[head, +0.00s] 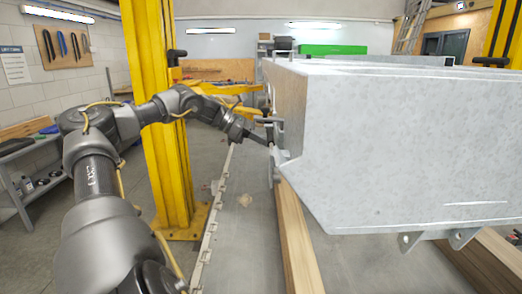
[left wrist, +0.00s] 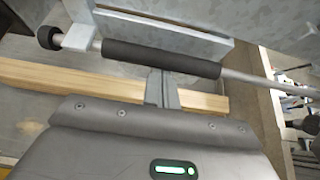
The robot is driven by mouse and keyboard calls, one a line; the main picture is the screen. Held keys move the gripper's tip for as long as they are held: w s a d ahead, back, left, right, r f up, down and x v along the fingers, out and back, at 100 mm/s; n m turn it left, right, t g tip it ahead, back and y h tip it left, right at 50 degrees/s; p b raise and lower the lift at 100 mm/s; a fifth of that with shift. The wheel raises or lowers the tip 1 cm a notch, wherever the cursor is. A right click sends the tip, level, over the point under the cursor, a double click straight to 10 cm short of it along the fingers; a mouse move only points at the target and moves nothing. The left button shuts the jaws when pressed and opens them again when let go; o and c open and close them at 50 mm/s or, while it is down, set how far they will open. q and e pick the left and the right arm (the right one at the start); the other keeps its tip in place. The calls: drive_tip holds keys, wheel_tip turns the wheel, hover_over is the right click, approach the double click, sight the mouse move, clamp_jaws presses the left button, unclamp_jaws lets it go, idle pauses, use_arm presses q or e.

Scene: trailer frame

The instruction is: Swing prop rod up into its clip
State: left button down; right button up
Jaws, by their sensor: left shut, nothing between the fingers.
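The prop rod (left wrist: 245,77) is a thin silver bar with a black sleeve (left wrist: 160,57), lying across the left wrist view. Its left end passes by a galvanized bracket (left wrist: 77,37) and ends near a black knob (left wrist: 48,37). My left gripper (left wrist: 162,88) is shut and empty, its fingertips right at the sleeve; I cannot tell whether they touch it. In the head view my left gripper (head: 262,140) is beside the near left corner of the trailer frame (head: 400,140), where the rod is hard to make out. I cannot identify the clip. My right gripper is out of view.
A yellow post (head: 165,120) stands close behind my left arm. Wooden beams (head: 297,240) lie under the trailer frame. A long pale rail (head: 212,225) runs along the floor at left. A shelf (head: 30,190) stands at the far left.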

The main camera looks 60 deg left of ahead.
use_arm(q)
drive_tip(key=shift+a+r, duration=0.15)
drive_tip(key=shift+r, duration=0.1)
drive_tip(key=shift+r, duration=0.1)
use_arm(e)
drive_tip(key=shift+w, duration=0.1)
